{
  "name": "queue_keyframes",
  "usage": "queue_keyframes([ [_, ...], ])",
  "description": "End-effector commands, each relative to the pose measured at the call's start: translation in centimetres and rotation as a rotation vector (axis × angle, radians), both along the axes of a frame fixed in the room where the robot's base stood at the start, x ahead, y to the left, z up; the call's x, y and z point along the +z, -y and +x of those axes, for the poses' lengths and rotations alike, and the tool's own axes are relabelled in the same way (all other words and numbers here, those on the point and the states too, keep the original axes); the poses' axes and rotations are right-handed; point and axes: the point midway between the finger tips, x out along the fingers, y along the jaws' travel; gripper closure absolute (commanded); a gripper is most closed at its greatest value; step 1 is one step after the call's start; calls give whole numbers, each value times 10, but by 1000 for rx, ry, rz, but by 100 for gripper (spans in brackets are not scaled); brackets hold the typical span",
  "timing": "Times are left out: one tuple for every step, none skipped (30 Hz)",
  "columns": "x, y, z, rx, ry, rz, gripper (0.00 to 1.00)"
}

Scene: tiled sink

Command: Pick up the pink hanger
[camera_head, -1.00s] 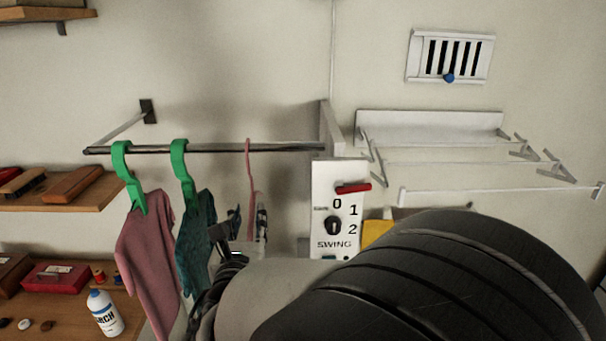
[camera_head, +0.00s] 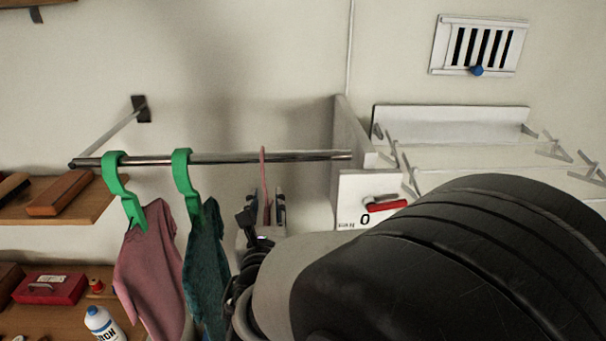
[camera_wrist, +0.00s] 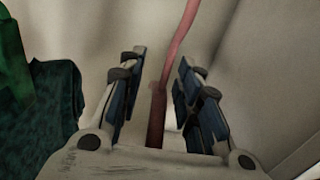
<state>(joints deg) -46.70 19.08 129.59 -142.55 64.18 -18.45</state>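The pink hanger (camera_head: 263,168) hangs from the metal rod (camera_head: 225,158), to the right of two green hangers. My gripper (camera_head: 266,198) is just below the rod, with the hanger's slim pink neck between its fingers. In the wrist view, my gripper (camera_wrist: 162,68) is open, with a gap between each blue-padded finger and the pink hanger (camera_wrist: 176,48). The hanger's lower part is hidden behind my gripper in the head view.
Green hangers (camera_head: 181,170) and (camera_head: 115,175) carry a teal garment (camera_head: 206,255) and a pink garment (camera_head: 150,265) close on the left. A white panel (camera_head: 352,195) with a red handle (camera_head: 387,204) stands right of the rod. Wooden shelves (camera_head: 60,212) are at far left.

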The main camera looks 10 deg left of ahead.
Motion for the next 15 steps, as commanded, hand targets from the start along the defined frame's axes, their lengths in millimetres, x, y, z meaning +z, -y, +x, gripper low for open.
queue_keyframes([
  [0, 0, 0, 0, 1, 0, 68],
  [0, 0, 0, 0, 1, 0, 68],
  [0, 0, 0, 0, 1, 0, 69],
  [0, 0, 0, 0, 1, 0, 71],
  [0, 0, 0, 0, 1, 0, 73],
  [0, 0, 0, 0, 1, 0, 76],
  [0, 0, 0, 0, 0, 0, 78],
  [0, 0, 0, 0, 0, 0, 80],
  [0, 0, 0, 0, 0, 0, 82],
  [0, 0, 0, 0, 0, 0, 84],
  [0, 0, 0, 0, 0, 0, 86],
  [0, 0, 0, 0, 0, 0, 89],
  [0, 0, 0, 0, 0, 0, 91],
  [0, 0, 0, 0, 0, 0, 93],
  [0, 0, 0, 0, 0, 0, 96],
])
